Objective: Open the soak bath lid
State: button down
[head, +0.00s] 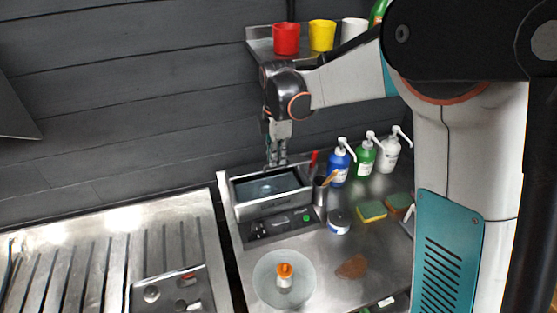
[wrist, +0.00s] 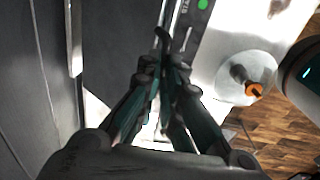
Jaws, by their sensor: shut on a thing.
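The soak bath (head: 262,208) is a metal box on the steel counter, with a dark, bluish-grey area inside its bright rim. I cannot clearly tell the lid from the bath's interior, or how far it is raised. My gripper (head: 277,163) points down at the bath's back edge. In the wrist view my gripper (wrist: 164,62) has its fingers close together at a dark, thin, hooked piece, which looks like part of the lid. The fingers hide most of the hold. A control panel (head: 268,229) with a green button lies along the bath's front.
A round pale plate with an orange-capped jar (head: 284,275) is in front. A cup of tools (head: 321,192), a tin (head: 338,221), pump bottles (head: 338,166) and sponges (head: 371,211) stand right. Coloured cups (head: 286,39) sit on a shelf above. A ribbed drainboard (head: 110,250) lies left.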

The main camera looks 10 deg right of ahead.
jog(key=shift+w+f, duration=0.15)
jog(key=shift+w, duration=0.15)
jog(key=c, duration=1.9)
grip_release()
jog(key=shift+a, duration=0.1)
jog(key=shift+o, duration=1)
jog(key=shift+w+f, duration=0.2)
jog(key=shift+w, duration=0.2)
jog(key=shift+s+r, duration=0.1)
jog(key=shift+s, duration=0.05)
jog(key=shift+r, duration=0.1)
notch_tip(320, 180, up, 12)
jog(key=shift+s, duration=0.3)
jog(key=shift+f, duration=0.2)
